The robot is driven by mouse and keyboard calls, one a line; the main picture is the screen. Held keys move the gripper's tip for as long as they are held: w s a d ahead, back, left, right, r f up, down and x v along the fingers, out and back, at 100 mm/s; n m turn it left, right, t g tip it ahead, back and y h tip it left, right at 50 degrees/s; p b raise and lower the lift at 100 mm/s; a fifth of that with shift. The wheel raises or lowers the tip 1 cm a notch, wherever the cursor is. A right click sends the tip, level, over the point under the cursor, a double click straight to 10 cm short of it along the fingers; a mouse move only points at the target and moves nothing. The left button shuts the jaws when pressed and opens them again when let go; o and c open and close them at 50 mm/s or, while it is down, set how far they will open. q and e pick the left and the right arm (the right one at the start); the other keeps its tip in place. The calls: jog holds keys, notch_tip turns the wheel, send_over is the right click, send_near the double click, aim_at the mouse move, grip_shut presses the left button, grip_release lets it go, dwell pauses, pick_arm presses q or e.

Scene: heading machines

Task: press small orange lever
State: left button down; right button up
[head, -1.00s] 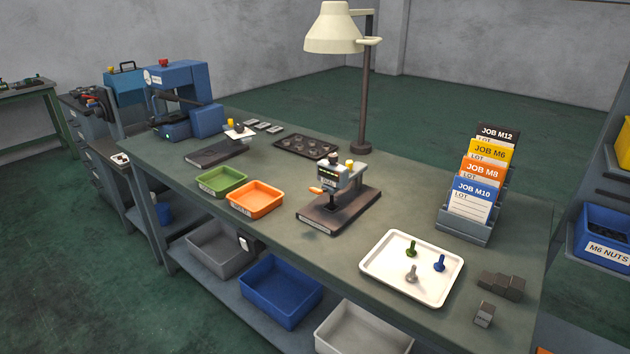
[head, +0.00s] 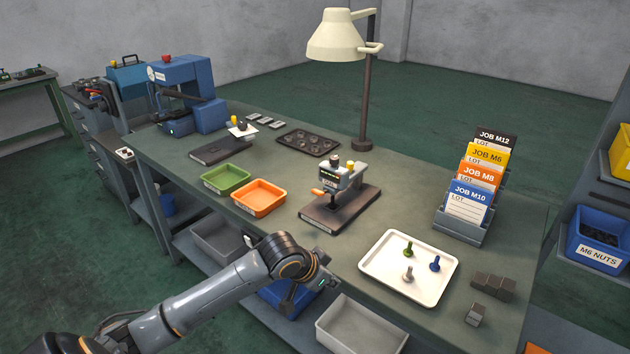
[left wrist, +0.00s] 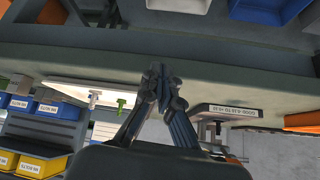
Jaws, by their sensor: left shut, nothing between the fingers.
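The small orange lever (head: 318,191) sticks out to the left from a small grey bench press (head: 342,178). The press stands on a dark base plate (head: 325,214) in the middle of the bench. My left gripper (head: 288,302) is in front of the bench's front edge, below and nearer than the press, well apart from the lever. Its fingers (left wrist: 160,74) are shut and empty in the left wrist view. That view shows the base plate's labelled edge (left wrist: 228,111); I cannot make out the lever there. My right gripper is not in view.
A white tray (head: 372,268) with several bolts lies right of the press. A green bin (head: 226,180) and an orange bin (head: 259,197) stand to its left. A lamp (head: 364,120) rises behind it. A card rack (head: 460,228) stands at right. Bins fill the shelf below.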

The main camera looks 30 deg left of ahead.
aim_at(315, 193)
pick_arm(q)
jog(key=w+a+r+n+t, duration=0.1)
jog(key=w+a+r, duration=0.2)
jog(key=a+r, duration=0.2)
jog(key=w+a+r+n+t, duration=0.1)
jog(key=w+a+r, duration=0.2)
jog(key=r, duration=0.7)
jog(key=w+a+r+n+t+y, duration=0.1)
jog(key=w+a+r, duration=0.2)
jog(key=a+r, duration=0.4)
jog(key=shift+w+a+r, duration=0.15)
jog(key=shift+a+r, duration=0.05)
jog(key=shift+r, duration=0.15)
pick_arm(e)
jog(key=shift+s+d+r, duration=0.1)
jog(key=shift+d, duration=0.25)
pick_arm(q)
jog(key=shift+w+f, duration=0.1)
